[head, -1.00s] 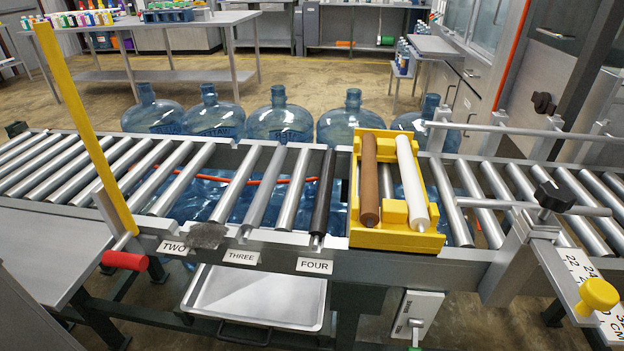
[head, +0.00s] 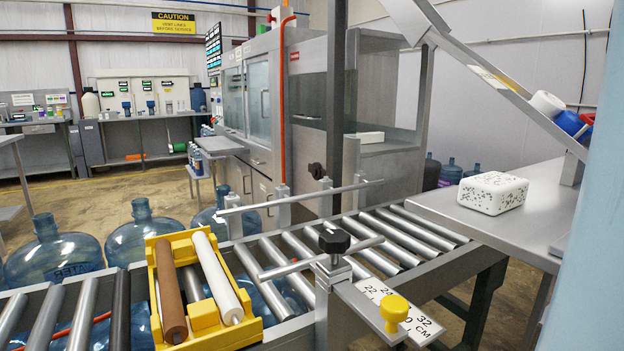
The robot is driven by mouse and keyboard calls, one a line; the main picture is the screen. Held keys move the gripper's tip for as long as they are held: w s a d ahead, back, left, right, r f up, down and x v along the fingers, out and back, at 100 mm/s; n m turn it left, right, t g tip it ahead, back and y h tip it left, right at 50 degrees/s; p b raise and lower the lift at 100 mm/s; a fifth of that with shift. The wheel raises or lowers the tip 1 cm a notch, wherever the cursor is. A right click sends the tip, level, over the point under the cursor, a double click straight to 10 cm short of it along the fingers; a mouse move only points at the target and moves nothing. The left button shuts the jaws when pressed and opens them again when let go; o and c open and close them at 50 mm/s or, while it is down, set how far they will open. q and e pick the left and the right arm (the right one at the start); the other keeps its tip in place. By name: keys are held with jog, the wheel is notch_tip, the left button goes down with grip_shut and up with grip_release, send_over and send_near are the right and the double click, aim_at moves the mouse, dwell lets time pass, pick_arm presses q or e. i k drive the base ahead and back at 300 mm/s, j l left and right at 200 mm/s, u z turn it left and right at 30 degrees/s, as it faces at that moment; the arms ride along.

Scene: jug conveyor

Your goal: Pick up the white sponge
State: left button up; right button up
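The white sponge (head: 493,192) is a rounded block with dark speckles. It lies flat near the left edge of a grey metal table (head: 540,222) at the right of the head view. Nothing touches it from above. Neither of my grippers shows in the head view, so I cannot see whether they are open or shut.
A roller conveyor (head: 403,238) runs left of the table. A yellow tray (head: 158,318) with a brown and a white roller sits on it. A black knob (head: 334,241) and a yellow knob (head: 394,308) stick up nearby. A sloping chute (head: 497,78) hangs over the table.

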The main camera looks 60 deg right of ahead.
aim_at(493, 193)
jog(key=z, duration=2.65)
jog(key=l, duration=0.7)
